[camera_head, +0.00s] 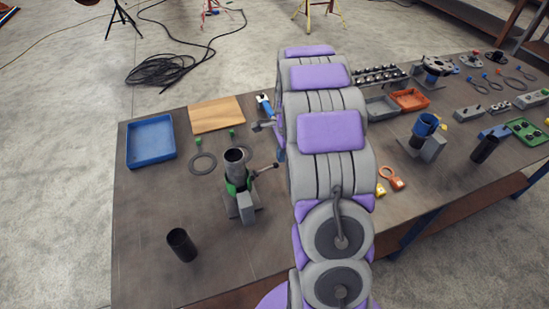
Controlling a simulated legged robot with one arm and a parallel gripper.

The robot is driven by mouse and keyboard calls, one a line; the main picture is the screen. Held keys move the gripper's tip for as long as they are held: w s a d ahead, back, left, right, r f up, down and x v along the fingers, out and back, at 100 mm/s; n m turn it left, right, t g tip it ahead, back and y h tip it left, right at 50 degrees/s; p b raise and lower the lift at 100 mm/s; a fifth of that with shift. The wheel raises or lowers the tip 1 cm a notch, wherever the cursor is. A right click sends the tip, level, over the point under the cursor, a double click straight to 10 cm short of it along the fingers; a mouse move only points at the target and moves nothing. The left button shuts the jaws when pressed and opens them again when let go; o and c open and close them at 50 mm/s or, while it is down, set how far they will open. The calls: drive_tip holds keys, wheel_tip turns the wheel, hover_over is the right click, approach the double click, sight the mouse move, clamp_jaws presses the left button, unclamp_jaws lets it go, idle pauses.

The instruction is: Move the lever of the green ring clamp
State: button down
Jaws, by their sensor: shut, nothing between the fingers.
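The green ring clamp (238,186) sits around the lower part of a dark upright pipe (235,162), on a grey block stand (245,208) left of my arm. Its lever appears to be the dark rod (264,170) that reaches out to the right, with its knobbed end close to my arm's left side. I cannot tell whether anything touches the lever. My purple and grey arm rises through the middle of the view and covers the table behind it.
A blue tray (151,140), a wooden board (216,114) and a dark ring (203,163) lie at the back left. A short black pipe (182,244) stands at front left. A blue clamp (427,124) on a stand is right of my arm. The table's front left is mostly clear.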

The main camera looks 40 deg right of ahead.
drive_tip(key=shift+s+d+r, duration=0.15)
drive_tip(key=shift+d+r, duration=0.05)
drive_tip(key=shift+d, duration=0.5)
drive_tip(key=shift+r, duration=0.1)
wheel_tip(320, 180, up, 17)
drive_tip(key=d+p, duration=0.1)
drive_tip(key=p, duration=0.2)
drive_tip(key=shift+s+d, duration=0.25)
drive_tip(key=shift+d, duration=0.15)
